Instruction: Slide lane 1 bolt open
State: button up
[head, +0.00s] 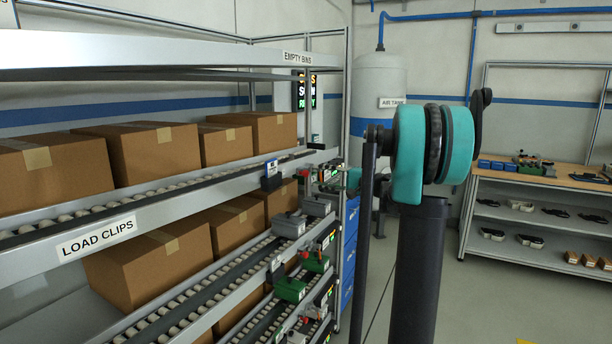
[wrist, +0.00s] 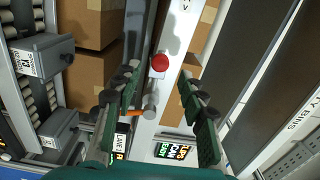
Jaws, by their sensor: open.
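In the wrist view my gripper (wrist: 158,82) is open, with one dark green finger on each side and nothing held. Between and beyond the fingers is a round red knob (wrist: 159,62) on a pale upright. Nearer, also between the fingers, are a short grey cylinder (wrist: 150,107) and a thin orange bar (wrist: 136,113), beside a dark and white label (wrist: 122,142). This looks like the bolt hardware, but no lane number can be read on it. The fingers appear apart from the knob. In the head view the bolt area is too small to make out.
The roller rack (head: 95,235) fills the left, holding several cardboard boxes (head: 150,155). Grey and green bins (head: 290,224) sit at its lane ends. My teal arm joint blocks part of the head view. An air tank (head: 378,85) and a workbench (head: 560,178) stand behind.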

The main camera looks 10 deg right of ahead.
aim_at(306, 174)
jog(key=x, duration=0.6)
grip_shut()
dwell(0.4)
